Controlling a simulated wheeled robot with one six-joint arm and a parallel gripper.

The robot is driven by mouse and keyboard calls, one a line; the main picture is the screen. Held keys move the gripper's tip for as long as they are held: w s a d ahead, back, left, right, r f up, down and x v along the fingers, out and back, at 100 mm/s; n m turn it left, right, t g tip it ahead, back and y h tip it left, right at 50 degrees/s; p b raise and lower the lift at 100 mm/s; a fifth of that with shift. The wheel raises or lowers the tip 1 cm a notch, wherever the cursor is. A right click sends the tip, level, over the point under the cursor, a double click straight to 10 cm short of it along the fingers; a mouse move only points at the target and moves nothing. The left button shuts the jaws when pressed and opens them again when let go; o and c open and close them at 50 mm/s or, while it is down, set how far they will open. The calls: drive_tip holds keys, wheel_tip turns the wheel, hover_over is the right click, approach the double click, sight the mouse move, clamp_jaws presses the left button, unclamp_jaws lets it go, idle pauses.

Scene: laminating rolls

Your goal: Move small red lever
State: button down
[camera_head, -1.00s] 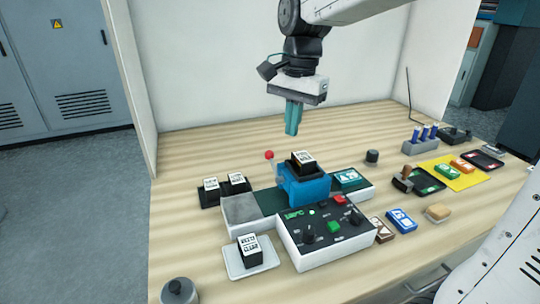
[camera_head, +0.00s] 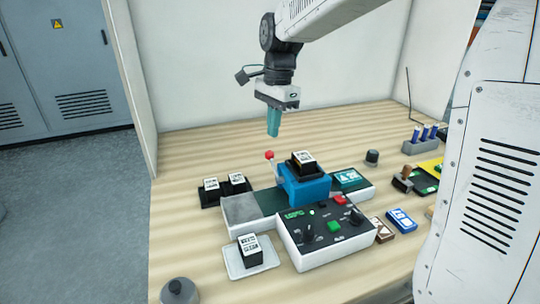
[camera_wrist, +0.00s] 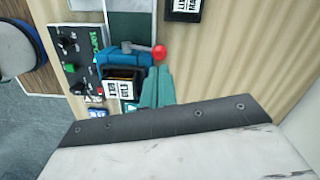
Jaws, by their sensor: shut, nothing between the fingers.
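The small red lever (camera_head: 269,155) is a red ball on a short pale stem at the left rear of the blue machine (camera_head: 303,189). In the wrist view the red knob (camera_wrist: 159,52) shows beyond my fingertips, beside the blue machine (camera_wrist: 122,58). My gripper (camera_head: 273,135) has teal fingers pointing down, shut and empty. It hangs above and behind the lever, apart from it. The fingers also show in the wrist view (camera_wrist: 160,68). A black block with a white printed label (camera_head: 303,158) sits on top of the blue machine.
A control box (camera_head: 325,230) with knobs and buttons stands in front. A black tray (camera_head: 222,193) with two labelled blocks is at left, a white tray (camera_head: 236,266) with another in front. A dark cylinder (camera_head: 372,157) stands right. The table behind the machine is clear.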

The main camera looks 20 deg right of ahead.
drive_tip(key=shift+a+f, duration=0.15)
drive_tip(key=shift+f, duration=1.05)
drive_tip(key=shift+a+f, duration=0.1)
drive_tip(key=shift+f, duration=1.05)
wheel_tip(320, 180, down, 2)
drive_tip(key=shift+s+f, duration=0.1)
drive_tip(key=shift+f, duration=0.05)
drive_tip(key=d, duration=0.2)
drive_tip(key=w+d+r, duration=0.1)
drive_tip(key=shift+r, duration=0.1)
wheel_tip(320, 180, up, 8)
drive_tip(key=shift+d, duration=0.35)
drive_tip(key=shift+w, duration=0.1)
